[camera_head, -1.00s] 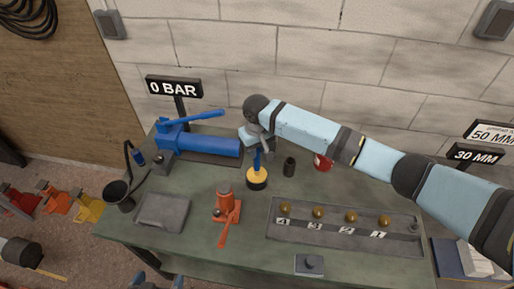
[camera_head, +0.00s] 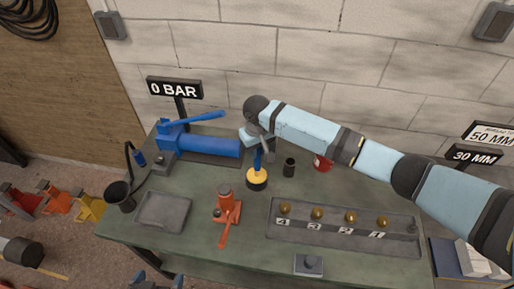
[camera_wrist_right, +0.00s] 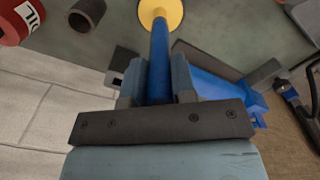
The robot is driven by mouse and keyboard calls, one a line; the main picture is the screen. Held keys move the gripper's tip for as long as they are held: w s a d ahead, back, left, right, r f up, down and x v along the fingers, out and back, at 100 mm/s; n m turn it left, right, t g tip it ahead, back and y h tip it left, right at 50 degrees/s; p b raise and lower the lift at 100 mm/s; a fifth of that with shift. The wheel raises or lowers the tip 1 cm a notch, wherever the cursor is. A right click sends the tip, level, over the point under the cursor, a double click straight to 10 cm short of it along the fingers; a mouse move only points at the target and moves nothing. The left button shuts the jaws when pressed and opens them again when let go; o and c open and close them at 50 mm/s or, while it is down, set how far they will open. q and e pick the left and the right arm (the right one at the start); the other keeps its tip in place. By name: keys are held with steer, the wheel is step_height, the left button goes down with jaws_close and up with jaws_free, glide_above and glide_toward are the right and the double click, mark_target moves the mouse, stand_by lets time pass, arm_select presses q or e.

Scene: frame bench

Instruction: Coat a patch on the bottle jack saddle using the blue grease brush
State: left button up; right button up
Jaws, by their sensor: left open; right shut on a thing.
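The orange bottle jack (camera_head: 226,209) stands on the green bench, its round saddle (camera_head: 224,188) on top and facing up. The blue grease brush (camera_head: 257,159) stands upright right of the jack, its lower end at a yellow-topped dark pot (camera_head: 257,176). The brush's bristles are hidden. My right gripper (camera_head: 259,146) reaches in from the right and is shut on the brush's blue handle; the right wrist view shows the handle (camera_wrist_right: 161,55) between the two fingers (camera_wrist_right: 158,80). My left gripper (camera_head: 159,281) is open at the bottom edge, mostly cut off, apart from the jack.
A blue pump (camera_head: 205,145) lies behind the jack. A grey tray (camera_head: 163,211) is left of it. A black cup (camera_head: 289,166) and red can (camera_head: 322,163) stand right of the brush. A numbered tray (camera_head: 340,247) holds several brass balls.

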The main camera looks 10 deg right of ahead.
step_height(320, 180, up, 2)
steer(key=shift+p, duration=0.7)
steer(key=shift+r+p, duration=0.95)
steer(key=shift+r, duration=1.3)
